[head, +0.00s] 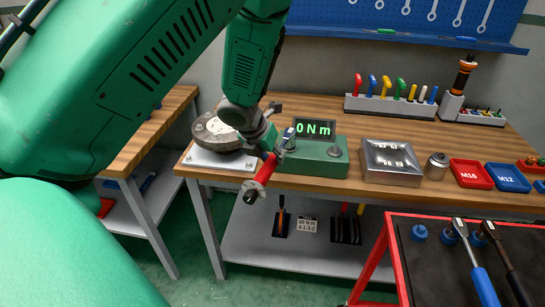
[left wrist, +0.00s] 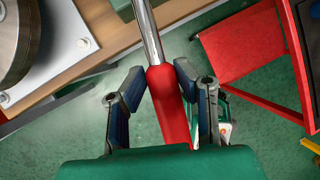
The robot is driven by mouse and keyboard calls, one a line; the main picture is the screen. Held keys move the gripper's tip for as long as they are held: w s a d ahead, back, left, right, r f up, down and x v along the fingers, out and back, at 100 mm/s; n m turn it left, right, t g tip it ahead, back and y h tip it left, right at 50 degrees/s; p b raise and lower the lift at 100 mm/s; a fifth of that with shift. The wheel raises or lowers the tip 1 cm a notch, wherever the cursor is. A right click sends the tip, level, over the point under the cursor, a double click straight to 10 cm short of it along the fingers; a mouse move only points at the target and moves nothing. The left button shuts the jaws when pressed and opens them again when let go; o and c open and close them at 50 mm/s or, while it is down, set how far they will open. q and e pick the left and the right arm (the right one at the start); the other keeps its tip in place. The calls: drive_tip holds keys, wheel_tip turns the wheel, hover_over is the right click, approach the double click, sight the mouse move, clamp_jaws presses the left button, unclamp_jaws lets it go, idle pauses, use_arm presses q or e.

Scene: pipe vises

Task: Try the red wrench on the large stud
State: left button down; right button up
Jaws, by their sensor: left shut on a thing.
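My left gripper (head: 267,150) is shut on the red handle of the red wrench (head: 264,171). In the head view the wrench is tilted, in front of the bench's front edge, its silver end up by the green tester box (head: 318,162). The left wrist view shows the red handle (left wrist: 168,100) between both fingers and the silver shaft running up out of frame. A grey round fixture (head: 215,130) on a white plate (head: 215,160) is left of the gripper, partly hidden by my arm. I cannot make out which part is the large stud. My right gripper is not in view.
The tester's display reads 0Nm. A metal block (head: 390,165), a small cylinder (head: 437,166) and red and blue bins (head: 470,174) stand to its right. A red trolley (head: 385,262) with more wrenches is at the lower right. Coloured tools stand in a rack (head: 390,107) behind.

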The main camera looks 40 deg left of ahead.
use_arm(q)
drive_tip(key=shift+f+b, duration=0.45)
drive_tip(key=shift+f, duration=0.05)
idle(0.3)
drive_tip(key=shift+f, duration=0.2)
idle(1.0)
